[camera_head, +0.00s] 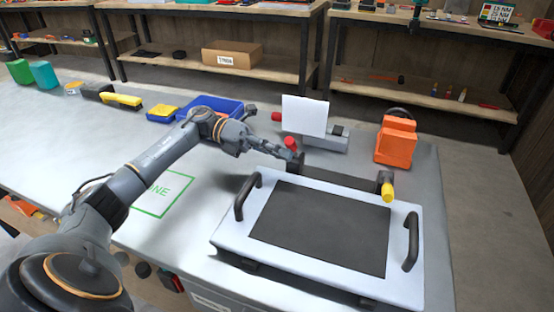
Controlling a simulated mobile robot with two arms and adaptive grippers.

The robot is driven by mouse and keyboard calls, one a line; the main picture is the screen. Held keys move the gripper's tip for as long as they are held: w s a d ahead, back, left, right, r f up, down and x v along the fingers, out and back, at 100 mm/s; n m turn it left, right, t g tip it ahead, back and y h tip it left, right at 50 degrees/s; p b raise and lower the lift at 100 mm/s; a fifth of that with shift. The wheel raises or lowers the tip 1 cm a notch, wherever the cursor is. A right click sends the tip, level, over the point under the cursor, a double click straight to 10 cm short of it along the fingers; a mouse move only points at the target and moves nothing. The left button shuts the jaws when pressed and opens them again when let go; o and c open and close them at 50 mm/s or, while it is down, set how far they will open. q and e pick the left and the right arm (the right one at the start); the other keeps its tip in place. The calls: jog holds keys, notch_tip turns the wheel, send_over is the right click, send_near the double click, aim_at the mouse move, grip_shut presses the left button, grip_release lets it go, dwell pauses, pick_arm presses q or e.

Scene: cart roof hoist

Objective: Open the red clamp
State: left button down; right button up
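A small red knob or handle (291,143), which looks like the red clamp, stands at the back left corner of a white roof panel (235,225) with a dark centre. Its lower part is hidden by my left gripper (288,154). My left gripper reaches in from the left, with its fingertips right at or beside the red piece. I cannot tell whether it touches it or how wide the fingers are apart. A yellow clamp handle (388,192) sits at the panel's back right. My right gripper is not in view.
Behind the panel stand a grey device with a white sheet (304,115) and an orange device (396,143). Black handles (247,196) rise at the panel's sides. A blue bin (215,107) and yellow items lie at the back left. The green-outlined area (165,194) is clear.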

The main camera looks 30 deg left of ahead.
pick_arm(q)
jog(key=r+n, duration=0.1)
jog(key=w+n, duration=0.1)
jog(key=shift+w+a+r+n+p, duration=0.15)
jog(key=shift+w+r+n+p, duration=0.1)
jog(key=shift+r+n+p, duration=0.15)
jog(key=w+n, duration=0.1)
jog(key=n, duration=0.1)
jog(key=w+n, duration=0.2)
jog(key=w+a+r+n+h, duration=0.1)
jog(key=shift+w+r+n, duration=0.1)
jog(key=shift+w+n, duration=0.3)
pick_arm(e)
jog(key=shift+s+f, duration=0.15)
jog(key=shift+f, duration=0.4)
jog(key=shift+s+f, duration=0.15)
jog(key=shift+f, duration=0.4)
pick_arm(q)
jog(key=shift+a, duration=0.1)
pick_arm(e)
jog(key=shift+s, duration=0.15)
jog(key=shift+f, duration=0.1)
